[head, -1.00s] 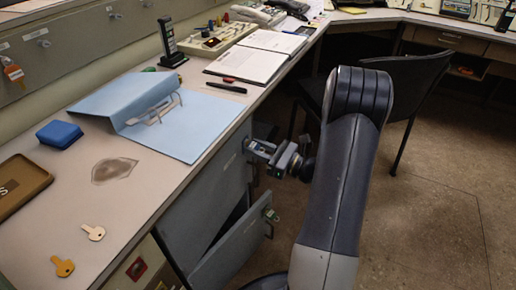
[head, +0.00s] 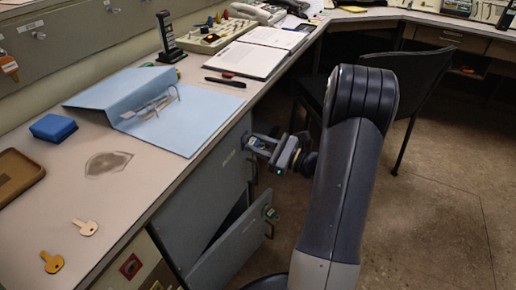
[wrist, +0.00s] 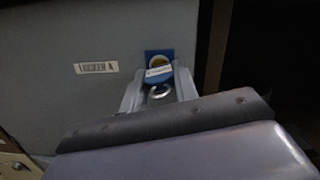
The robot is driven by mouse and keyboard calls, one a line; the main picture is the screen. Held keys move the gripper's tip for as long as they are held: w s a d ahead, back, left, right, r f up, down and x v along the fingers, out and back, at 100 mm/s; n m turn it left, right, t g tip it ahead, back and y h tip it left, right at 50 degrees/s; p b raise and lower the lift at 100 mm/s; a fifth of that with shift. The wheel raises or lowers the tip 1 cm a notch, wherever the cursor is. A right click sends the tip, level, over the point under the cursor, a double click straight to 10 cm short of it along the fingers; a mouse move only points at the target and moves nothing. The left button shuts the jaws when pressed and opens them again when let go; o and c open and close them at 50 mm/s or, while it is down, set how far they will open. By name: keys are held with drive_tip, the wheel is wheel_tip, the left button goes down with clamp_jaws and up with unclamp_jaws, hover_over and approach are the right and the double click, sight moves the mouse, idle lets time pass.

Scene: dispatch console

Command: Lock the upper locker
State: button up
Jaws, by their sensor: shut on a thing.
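The upper locker door (head: 218,174) is closed under the desk's front edge; it fills the left of the wrist view as a grey panel (wrist: 70,85) with a paper label. A blue plate with a brass round (wrist: 158,60) is at the lock there. My gripper (head: 254,143) is at this lock, its fingers (wrist: 158,90) shut on what looks like the key, with a pale tag and metal ring between them. The key's shank and how far it is in are hidden.
The lower locker door (head: 232,250) hangs ajar below, with a lock and handle at its edge. Two loose keys, one pale (head: 85,227) and one brass (head: 52,262), lie on the desk (head: 130,205). A black chair (head: 405,95) stands behind my arm.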

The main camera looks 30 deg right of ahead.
drive_tip(key=shift+n, duration=0.3)
drive_tip(key=n+b, duration=0.2)
drive_tip(key=b, duration=0.1)
drive_tip(key=shift+w+n+g, duration=0.15)
drive_tip(key=shift+n+g, duration=0.15)
drive_tip(key=shift+n, duration=0.5)
drive_tip(key=shift+r, duration=0.1)
